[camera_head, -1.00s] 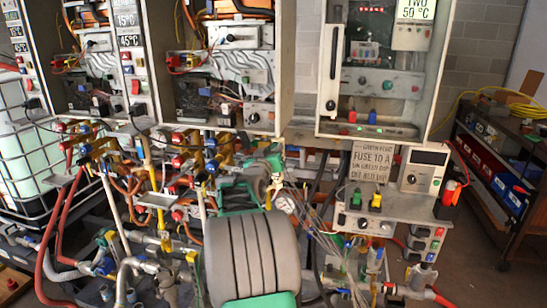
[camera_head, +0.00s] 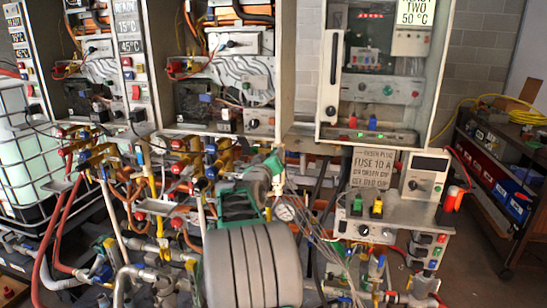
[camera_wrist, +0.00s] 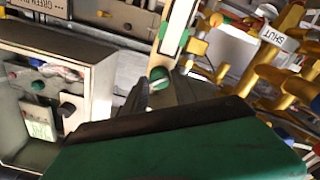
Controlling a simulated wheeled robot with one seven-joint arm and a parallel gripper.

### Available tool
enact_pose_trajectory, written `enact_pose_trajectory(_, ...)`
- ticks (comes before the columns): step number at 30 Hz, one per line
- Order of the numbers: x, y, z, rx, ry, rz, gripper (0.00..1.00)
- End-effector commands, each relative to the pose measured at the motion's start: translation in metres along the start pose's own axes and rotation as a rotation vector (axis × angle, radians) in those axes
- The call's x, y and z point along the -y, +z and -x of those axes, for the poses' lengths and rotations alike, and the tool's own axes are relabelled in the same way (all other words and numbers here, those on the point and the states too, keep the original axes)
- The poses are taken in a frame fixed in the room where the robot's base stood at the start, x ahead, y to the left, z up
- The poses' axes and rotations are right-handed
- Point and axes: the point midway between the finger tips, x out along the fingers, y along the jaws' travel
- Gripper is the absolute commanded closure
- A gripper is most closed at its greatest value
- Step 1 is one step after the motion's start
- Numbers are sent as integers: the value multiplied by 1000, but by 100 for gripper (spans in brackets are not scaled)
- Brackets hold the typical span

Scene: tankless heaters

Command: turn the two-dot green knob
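My gripper (camera_head: 272,168) is in the middle of the head view, in front of the pipes and valves below the cabinets; its fingertips are hard to make out there. In the wrist view its green and black body fills the bottom, with dark finger parts (camera_wrist: 150,95) above it. Green round knobs show in several places. One (camera_wrist: 159,77) lies just beyond the dark finger parts, and another (camera_wrist: 38,85) is on a grey panel at left. In the head view a green knob (camera_head: 388,90) is on the right cabinet's panel. Dots cannot be made out on any knob.
Pipes and yellow valve handles (camera_head: 95,155) crowd the left and centre. A grey box with green and yellow plugs (camera_head: 377,206) sits at right, under a paper sign (camera_head: 370,168). A shelf (camera_head: 490,160) stands at far right, with bare floor before it.

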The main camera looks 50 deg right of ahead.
Motion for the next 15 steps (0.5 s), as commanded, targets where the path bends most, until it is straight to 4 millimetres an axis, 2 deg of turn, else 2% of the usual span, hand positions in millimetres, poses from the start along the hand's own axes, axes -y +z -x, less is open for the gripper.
enact_pose_trajectory(1, 0, 0, 0, 0, 0, 0, 62)
enact_pose_trajectory(6, 0, 0, 0, 1, 0, 0, 50)
enact_pose_trajectory(15, 0, 1, 6, 0, 0, 0, 50)
